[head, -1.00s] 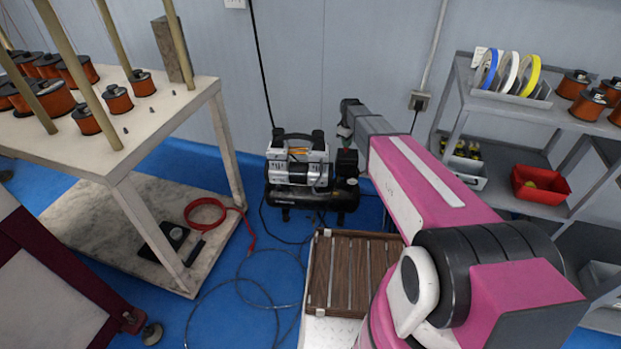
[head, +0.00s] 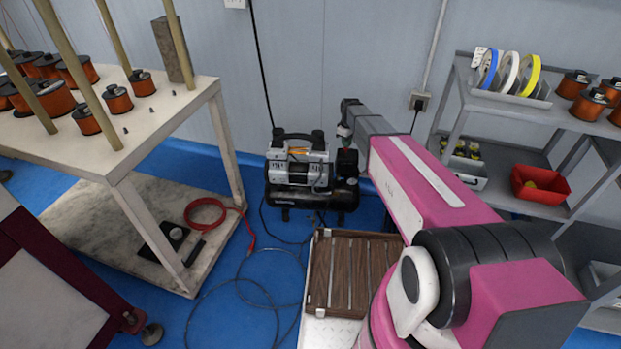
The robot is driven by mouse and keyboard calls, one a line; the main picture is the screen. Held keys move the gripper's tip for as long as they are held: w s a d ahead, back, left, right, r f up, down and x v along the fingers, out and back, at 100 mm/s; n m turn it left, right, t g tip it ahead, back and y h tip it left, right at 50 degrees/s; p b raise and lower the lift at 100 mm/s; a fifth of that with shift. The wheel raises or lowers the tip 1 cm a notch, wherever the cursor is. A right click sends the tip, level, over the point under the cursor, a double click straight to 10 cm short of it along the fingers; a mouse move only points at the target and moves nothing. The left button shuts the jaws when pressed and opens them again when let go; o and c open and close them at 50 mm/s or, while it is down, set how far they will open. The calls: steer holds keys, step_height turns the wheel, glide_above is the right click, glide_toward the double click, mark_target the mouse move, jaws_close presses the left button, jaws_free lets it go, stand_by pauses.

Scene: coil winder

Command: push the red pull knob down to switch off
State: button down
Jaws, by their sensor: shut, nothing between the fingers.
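The air compressor (head: 298,174) stands on the blue floor against the wall, with a black tank and a silver and black pump. A black box (head: 347,162) sits upright at its right end. I cannot make out the red pull knob; the top of the box is close under my gripper, which may hide it. My gripper (head: 345,138) is small and dark in the picture, pointing down just above the box. Its fingers are shut and hold nothing. I cannot tell whether they touch anything.
A workbench (head: 190,105) with copper spools and poles stands at left. A grey shelf (head: 530,112) with tape rolls and a red bin (head: 540,185) stands at right. A slatted wooden crate (head: 345,270) lies in front of the compressor.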

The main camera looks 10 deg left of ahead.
steer(key=shift+f, duration=0.5)
stand_by(0.3)
steer(key=shift+r, duration=3.05)
steer(key=s+d+r+m, duration=0.1)
steer(key=s+d+m, duration=0.4)
steer(key=s, duration=0.9)
steer(key=s+d+r+m, duration=0.1)
steer(key=s+d+m, duration=0.5)
steer(key=s+d, duration=0.4)
steer(key=s, duration=0.4)
steer(key=shift+d+r, duration=0.15)
steer(key=shift+r, duration=0.25)
